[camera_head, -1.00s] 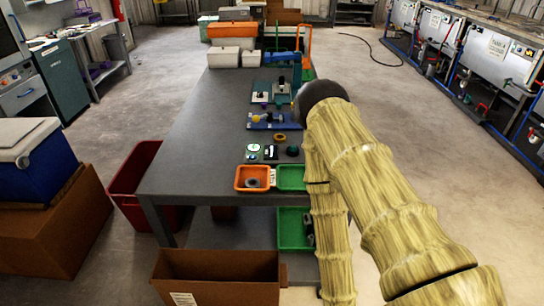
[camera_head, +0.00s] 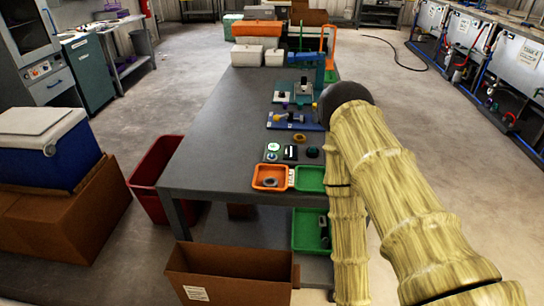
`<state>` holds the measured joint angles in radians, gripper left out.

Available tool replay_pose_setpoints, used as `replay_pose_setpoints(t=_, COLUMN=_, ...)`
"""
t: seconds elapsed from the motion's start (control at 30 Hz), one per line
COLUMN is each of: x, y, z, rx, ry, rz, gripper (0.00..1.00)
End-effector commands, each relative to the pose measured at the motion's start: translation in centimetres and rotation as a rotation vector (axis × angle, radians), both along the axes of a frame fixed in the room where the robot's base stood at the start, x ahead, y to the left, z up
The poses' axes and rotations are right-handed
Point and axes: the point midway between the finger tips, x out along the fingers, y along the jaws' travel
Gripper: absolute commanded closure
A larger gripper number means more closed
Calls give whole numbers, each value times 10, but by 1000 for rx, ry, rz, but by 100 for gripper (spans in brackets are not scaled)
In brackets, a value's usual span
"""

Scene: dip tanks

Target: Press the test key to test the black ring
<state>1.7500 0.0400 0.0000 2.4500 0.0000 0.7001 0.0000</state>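A small test station lies on the grey table (camera_head: 217,137). It has a white round dial (camera_head: 273,146), a small white-and-green part (camera_head: 271,157), a black box with a light display (camera_head: 290,152) and a dark round piece (camera_head: 312,152). I cannot tell which part is the test key, or whether the dark round piece is the black ring. A yellowish ring (camera_head: 299,138) lies just behind. An orange tray (camera_head: 258,186) holds a grey ring-like part (camera_head: 270,182); a green tray (camera_head: 309,187) stands beside it. My arm covers the right side; my gripper is not visible.
Blue fixtures (camera_head: 283,125) stand farther back on the table, with white boxes (camera_head: 247,55) at its far end. A cardboard box (camera_head: 230,270) and a red bin (camera_head: 150,180) stand near the table. Tanks (camera_head: 515,60) line the right. Floor on both sides is partly open.

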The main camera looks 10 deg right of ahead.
Motion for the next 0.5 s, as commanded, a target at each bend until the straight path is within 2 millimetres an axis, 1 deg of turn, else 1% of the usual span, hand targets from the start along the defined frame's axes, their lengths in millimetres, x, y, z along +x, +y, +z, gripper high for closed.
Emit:
replay_pose_setpoints(t=0.03, x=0, y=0, z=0, rx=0, ry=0, rz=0, gripper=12)
replay_pose_setpoints(t=0.07, x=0, y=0, z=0, rx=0, ry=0, rz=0, gripper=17)
replay_pose_setpoints(t=0.2, x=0, y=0, z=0, rx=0, ry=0, rz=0, gripper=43)
replay_pose_setpoints(t=0.47, x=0, y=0, z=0, rx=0, ry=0, rz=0, gripper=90)
replay_pose_setpoints(t=0.5, x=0, y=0, z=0, rx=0, ry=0, rz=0, gripper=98)
